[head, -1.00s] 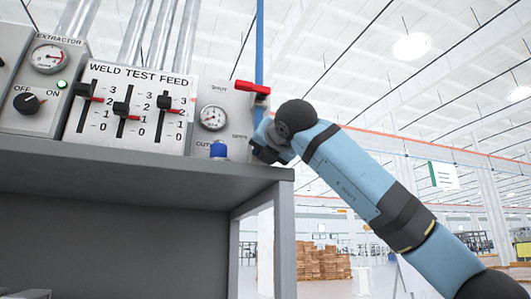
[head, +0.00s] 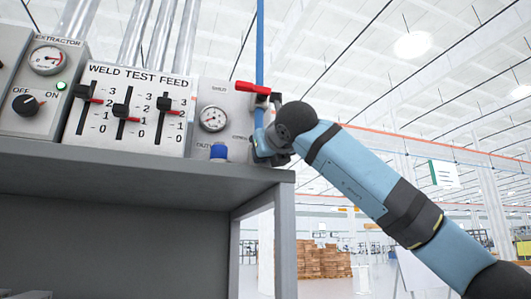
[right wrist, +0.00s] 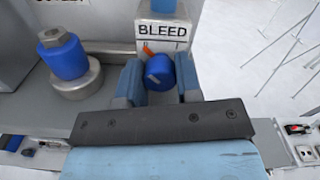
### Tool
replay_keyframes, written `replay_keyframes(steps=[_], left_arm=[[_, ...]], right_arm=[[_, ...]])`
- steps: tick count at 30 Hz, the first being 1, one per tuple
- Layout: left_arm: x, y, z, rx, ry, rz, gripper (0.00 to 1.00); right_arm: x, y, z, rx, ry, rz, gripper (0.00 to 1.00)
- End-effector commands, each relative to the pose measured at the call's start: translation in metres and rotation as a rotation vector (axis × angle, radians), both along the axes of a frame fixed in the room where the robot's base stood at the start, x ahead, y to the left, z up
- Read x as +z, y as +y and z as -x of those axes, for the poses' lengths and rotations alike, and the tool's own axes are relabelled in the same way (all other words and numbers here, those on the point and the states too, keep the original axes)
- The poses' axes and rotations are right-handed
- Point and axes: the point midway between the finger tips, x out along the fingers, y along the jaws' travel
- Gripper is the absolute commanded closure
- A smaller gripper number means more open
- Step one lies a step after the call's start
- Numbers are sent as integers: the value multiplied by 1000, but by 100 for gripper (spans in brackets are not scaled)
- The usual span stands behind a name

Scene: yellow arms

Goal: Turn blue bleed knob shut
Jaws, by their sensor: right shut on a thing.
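The blue bleed knob (right wrist: 160,72) shows in the right wrist view, just below a white plate with the word BLEED (right wrist: 163,31). A grey pointer stripe lies across its face, and a small orange mark (right wrist: 151,49) is at its upper left. My right gripper (right wrist: 160,84) is shut on the knob, one blue finger on each side. In the head view my right gripper (head: 264,143) is at the right end of the panel and hides the knob. My left gripper is not in view.
A red lever handle (head: 253,87) sits above the gripper by a blue vertical pipe (head: 260,45). A blue-capped outlet (head: 218,152) and a pressure gauge (head: 213,118) stand to the left. The grey bench (head: 130,165) lies below; open room is to the right.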

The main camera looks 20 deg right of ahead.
Motion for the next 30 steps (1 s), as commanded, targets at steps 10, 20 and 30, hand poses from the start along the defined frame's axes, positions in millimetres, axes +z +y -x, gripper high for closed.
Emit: replay_keyframes(steps=[10, 20, 30], left_arm=[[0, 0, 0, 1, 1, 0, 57], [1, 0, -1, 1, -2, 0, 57], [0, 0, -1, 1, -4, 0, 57]], right_arm=[[-2, 1, 0, 0, 2, 29, 92], [-2, 1, 0, 0, 1, 28, 57], [-1, 0, 9, 1, -2, 26, 57]])
